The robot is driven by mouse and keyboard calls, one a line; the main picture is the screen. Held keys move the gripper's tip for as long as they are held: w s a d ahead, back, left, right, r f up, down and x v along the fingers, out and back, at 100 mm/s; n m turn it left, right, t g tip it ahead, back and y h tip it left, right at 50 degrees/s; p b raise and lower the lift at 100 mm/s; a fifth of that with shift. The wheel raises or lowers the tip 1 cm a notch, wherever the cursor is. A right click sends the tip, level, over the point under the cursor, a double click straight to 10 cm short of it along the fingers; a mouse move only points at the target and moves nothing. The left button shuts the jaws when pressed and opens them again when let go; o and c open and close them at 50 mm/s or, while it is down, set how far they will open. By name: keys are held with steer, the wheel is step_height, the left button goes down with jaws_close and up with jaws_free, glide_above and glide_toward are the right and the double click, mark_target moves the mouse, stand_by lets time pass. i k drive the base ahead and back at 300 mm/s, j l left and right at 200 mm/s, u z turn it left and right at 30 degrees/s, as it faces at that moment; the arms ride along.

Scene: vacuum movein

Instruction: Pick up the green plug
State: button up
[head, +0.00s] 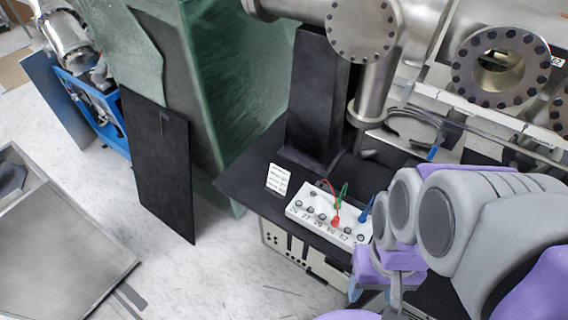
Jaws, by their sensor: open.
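The green plug (342,194) shows as a small green piece with a thin lead. It is at a white socket panel (296,205) with a row of numbered round sockets; its tip is too small to make out. A red plug (335,221) stands in the panel close by, and a blue plug (365,213) is near the panel's right end. My gripper (372,285), grey and purple, is at the lower right, just in front of the panel's right end. It is open and apart from the green plug. My arm partly hides the panel's right end.
A dark column (315,95) and steel flanged pipes (362,30) rise behind the panel. A small white label card (277,179) stands to its left. A black board (160,165) and a green translucent sheet (235,70) stand at left. The pale floor (225,265) is partly clear.

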mark_target(339, 202)
steer(key=j+z, duration=0.35)
steer(key=j, duration=0.4)
steer(key=j+z, duration=0.35)
steer(key=j, duration=0.4)
steer(key=k+j+z, duration=0.15)
steer(key=j+z, duration=0.2)
steer(key=j, duration=0.35)
